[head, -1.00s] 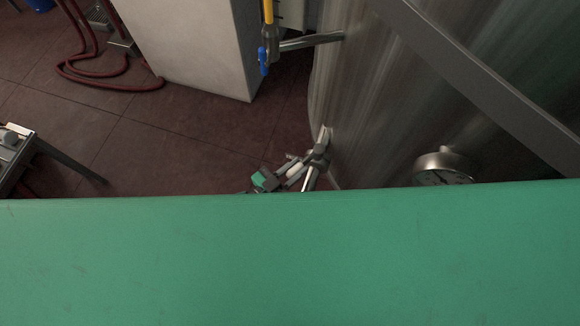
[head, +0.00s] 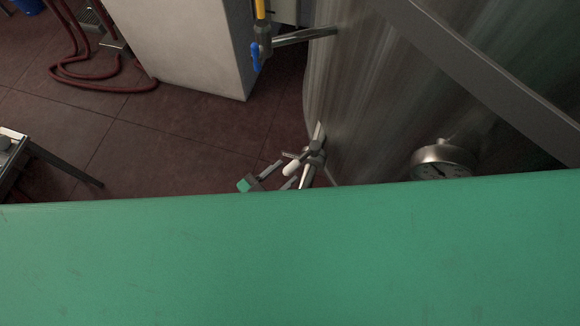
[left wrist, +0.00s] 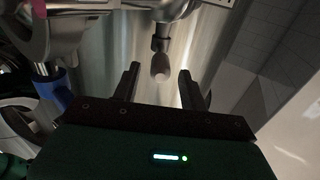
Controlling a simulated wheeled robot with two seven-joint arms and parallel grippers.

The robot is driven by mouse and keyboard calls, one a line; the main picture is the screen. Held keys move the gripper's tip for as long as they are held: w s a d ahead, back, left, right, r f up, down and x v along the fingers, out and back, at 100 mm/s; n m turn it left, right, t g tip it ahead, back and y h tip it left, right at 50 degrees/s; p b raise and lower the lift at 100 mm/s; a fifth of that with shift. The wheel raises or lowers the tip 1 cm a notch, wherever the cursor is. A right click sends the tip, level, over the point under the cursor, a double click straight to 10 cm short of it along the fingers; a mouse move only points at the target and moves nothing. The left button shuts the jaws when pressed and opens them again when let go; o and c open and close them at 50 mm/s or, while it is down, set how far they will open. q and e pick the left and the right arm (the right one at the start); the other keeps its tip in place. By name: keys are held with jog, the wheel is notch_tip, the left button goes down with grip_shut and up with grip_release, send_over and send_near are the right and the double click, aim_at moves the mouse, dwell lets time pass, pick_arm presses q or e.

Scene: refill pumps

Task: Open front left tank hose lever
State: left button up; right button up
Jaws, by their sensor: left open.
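A small lever with a pale rounded knob (head: 292,169) sticks out from the valve fittings (head: 314,152) low on the side of a large steel tank (head: 365,95). My right gripper is not in view.
A round gauge (head: 441,161) sits on the tank. A higher pipe carries a blue-handled valve (head: 255,56) with a yellow hose. A white cabinet (head: 190,45) and red hoses (head: 105,84) stand behind. Open tiled floor lies at left. The lower head view is blocked.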

pick_arm(q)
jog(key=b+v, duration=0.2)
jog(key=v, duration=0.8)
jog(key=shift+a, duration=0.15)
